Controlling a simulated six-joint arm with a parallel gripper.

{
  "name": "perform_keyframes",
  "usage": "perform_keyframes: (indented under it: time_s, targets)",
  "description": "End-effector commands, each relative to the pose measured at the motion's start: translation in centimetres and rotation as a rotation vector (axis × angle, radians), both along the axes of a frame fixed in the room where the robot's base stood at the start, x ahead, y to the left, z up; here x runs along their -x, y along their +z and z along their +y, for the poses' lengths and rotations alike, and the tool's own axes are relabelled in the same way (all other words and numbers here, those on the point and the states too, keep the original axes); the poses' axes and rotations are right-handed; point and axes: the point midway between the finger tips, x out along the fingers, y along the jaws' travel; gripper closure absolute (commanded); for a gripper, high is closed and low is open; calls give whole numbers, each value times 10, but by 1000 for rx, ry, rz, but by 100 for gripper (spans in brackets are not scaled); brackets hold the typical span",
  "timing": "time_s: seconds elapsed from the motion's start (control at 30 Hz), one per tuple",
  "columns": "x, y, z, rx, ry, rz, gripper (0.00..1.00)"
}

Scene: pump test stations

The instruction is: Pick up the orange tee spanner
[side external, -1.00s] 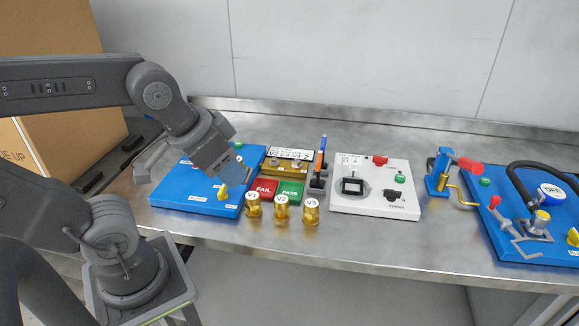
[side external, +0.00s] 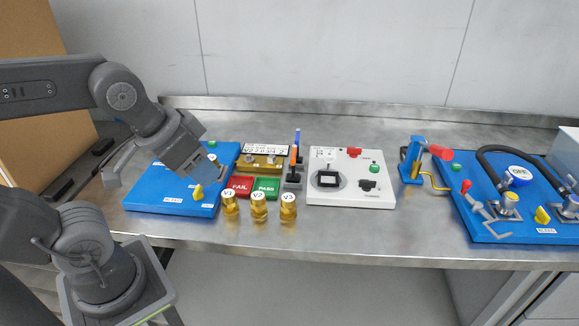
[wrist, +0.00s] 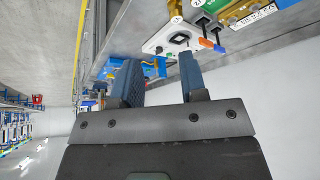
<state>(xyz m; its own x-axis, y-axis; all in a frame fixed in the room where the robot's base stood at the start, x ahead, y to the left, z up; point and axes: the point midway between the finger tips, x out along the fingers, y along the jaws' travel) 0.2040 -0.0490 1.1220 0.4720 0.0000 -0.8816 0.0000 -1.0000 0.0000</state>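The orange tee spanner (side external: 293,158) stands upright in a dark holder, beside a blue-handled one (side external: 298,138). In the wrist view its orange handle (wrist: 205,43) shows at the upper right, past the right finger, with the blue one next to it. My gripper (side external: 207,167) hangs over the left blue board, left of and apart from the spanner. In the wrist view my gripper (wrist: 160,75) has its two fingers spread, with nothing held between them.
The left blue board (side external: 170,203) lies below my gripper. FAIL (side external: 240,187) and PASS (side external: 266,189) blocks, several brass V-marked pieces (side external: 258,207) and a gold rack (side external: 263,162) lie between it and the spanner. A white test panel (side external: 350,198) sits right of the spanner. The front bench strip is bare.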

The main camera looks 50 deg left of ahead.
Motion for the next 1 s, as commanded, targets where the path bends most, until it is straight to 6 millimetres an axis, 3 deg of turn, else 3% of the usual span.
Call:
perform_keyframes:
  time_s: [0.77, 0.87, 1.0]
  targets:
    - [-3, 2, 1, 2, 7, 3, 56]
    - [-16, 8, 4, 7, 43, 18, 56]
    - [-56, 20, 13, 27, 150, 59, 56]
